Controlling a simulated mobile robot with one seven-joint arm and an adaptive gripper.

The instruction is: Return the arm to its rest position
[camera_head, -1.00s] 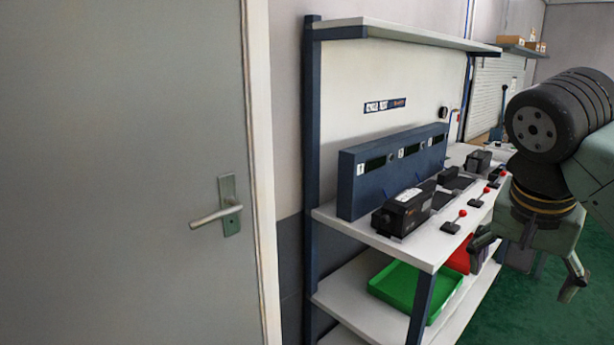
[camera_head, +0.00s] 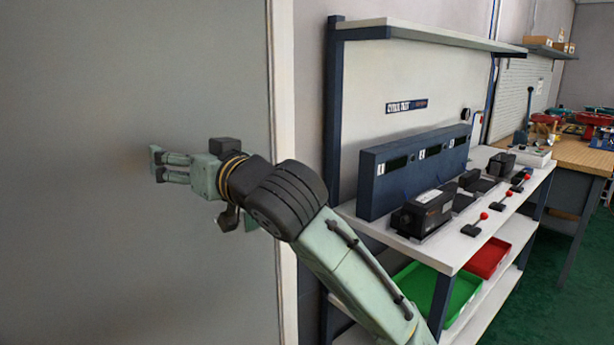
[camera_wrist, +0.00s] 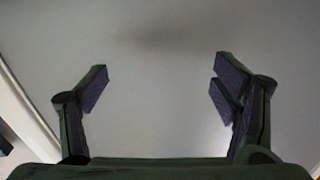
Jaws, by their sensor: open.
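My gripper (camera_head: 160,165) is at the left in the head view, in front of the grey door (camera_head: 120,270). My arm comes up from the lower right, and the gripper points left. In the wrist view my gripper (camera_wrist: 160,85) has its two fingers wide apart with nothing between them. The plain grey surface of the door (camera_wrist: 155,120) fills the space behind the fingers. I cannot tell how far the fingertips are from the door. The door handle is mostly hidden behind my wrist.
A shelf bench (camera_head: 455,255) stands right of the door. It carries a blue panel (camera_head: 375,190), a black positioner (camera_head: 425,212) and red-knobbed levers (camera_head: 475,225). Green (camera_head: 465,292) and red (camera_head: 488,258) trays lie below. A wooden workbench (camera_head: 580,153) is at the far right.

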